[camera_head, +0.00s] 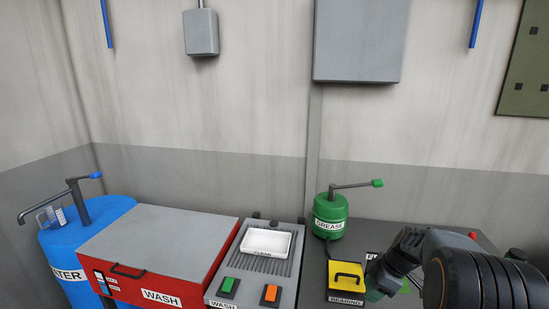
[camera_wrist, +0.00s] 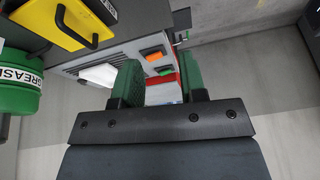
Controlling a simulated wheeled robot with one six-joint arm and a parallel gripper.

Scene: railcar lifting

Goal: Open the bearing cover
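The bearing cover (camera_head: 345,268) is a yellow lid with a black handle on a dark box labelled BEARING, and it looks shut. It also shows in the wrist view at the upper left (camera_wrist: 50,28), with its handle towards the camera. My gripper (camera_wrist: 160,80) has two green fingers standing apart with a gap between them, and nothing is held. In the head view my gripper is at the right of the cover, partly hidden by my own arm. In the wrist view the cover lies to the left of the fingers, apart from them.
A green GREASE pot (camera_head: 330,216) with a lever stands behind the cover. Left of it are a grey panel with a white CLEAN tray (camera_head: 266,243) and green and orange buttons, a red WASH box (camera_head: 150,288) and a blue barrel (camera_head: 88,240) with a pump.

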